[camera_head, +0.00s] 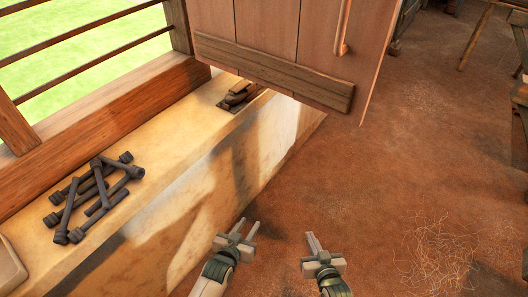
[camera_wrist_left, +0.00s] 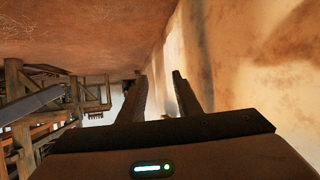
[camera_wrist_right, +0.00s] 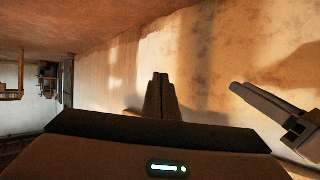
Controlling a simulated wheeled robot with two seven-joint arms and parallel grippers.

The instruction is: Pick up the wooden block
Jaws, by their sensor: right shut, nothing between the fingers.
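A small dark brown wooden item (camera_head: 238,95), which looks like the wooden block, lies on the window ledge in the head view, partly hidden by the shutter; its exact shape is hard to tell. My left gripper (camera_head: 249,222) is open and empty, in front of the ledge and well apart from that item; its spread fingers also show in the left wrist view (camera_wrist_left: 160,78). My right gripper (camera_head: 312,238) is shut and empty, over the floor to the right; its fingers are together in the right wrist view (camera_wrist_right: 160,80). No block shows clearly in either wrist view.
Several dark rod-like pieces (camera_head: 92,197) lie piled on the pale ledge (camera_head: 165,160). A wooden shutter (camera_head: 275,35) hangs over the ledge's far end. Window bars (camera_head: 80,42) stand behind. Loose fibres (camera_head: 440,255) lie on the open earthen floor. Wooden framing (camera_wrist_left: 65,100) shows in the left wrist view.

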